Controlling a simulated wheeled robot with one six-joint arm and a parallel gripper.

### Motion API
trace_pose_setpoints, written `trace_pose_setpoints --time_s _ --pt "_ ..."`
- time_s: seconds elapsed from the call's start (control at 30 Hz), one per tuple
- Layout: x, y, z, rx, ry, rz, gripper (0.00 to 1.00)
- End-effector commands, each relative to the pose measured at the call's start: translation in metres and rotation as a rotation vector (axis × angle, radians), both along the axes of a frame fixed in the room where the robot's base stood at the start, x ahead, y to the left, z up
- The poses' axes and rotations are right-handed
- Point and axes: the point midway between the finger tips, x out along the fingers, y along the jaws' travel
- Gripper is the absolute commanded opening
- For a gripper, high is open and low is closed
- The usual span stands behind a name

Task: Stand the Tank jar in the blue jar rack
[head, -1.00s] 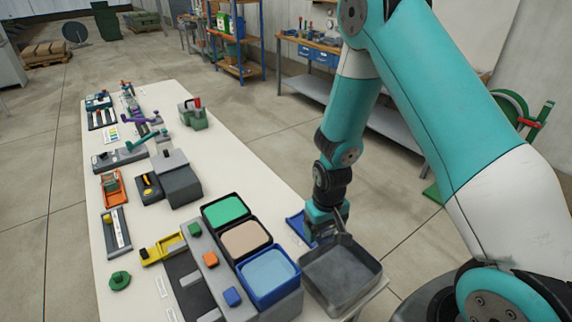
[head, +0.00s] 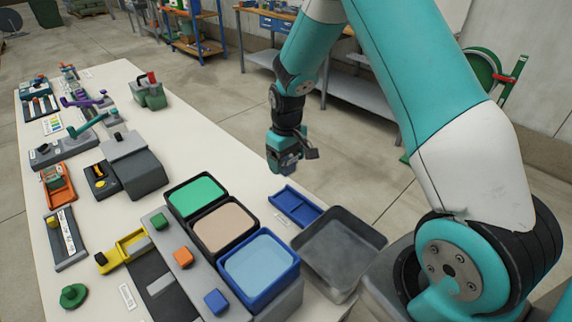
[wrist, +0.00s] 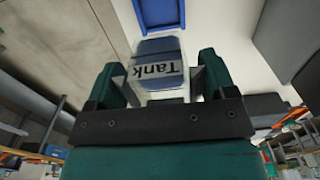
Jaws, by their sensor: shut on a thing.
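My gripper (head: 286,160) is shut on the Tank jar (wrist: 158,62), which shows in the wrist view as a clear jar with dark blue contents and an upside-down "Tank" label. The jar sits between both fingers. In the head view the jar is hard to make out at the gripper. The blue jar rack (head: 297,206) lies on the white table, left of and behind the grey tray, and looks empty. My gripper is raised above and beyond the rack. The rack also shows at the top of the wrist view (wrist: 160,14), apart from the jar.
The grey open tray (head: 338,250) stands at the table's near right, close to the rack. Green, beige and blue bins (head: 262,268) stand left of the rack. Several fixtures fill the table's left side. The white table top (head: 225,150) is clear between the bins and its far edge.

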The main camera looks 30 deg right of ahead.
Motion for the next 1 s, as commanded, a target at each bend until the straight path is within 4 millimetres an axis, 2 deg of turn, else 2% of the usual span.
trace_pose_setpoints --time_s 1.0 --pt "-0.001 0.000 -0.101 0.000 0.000 -0.001 0.52"
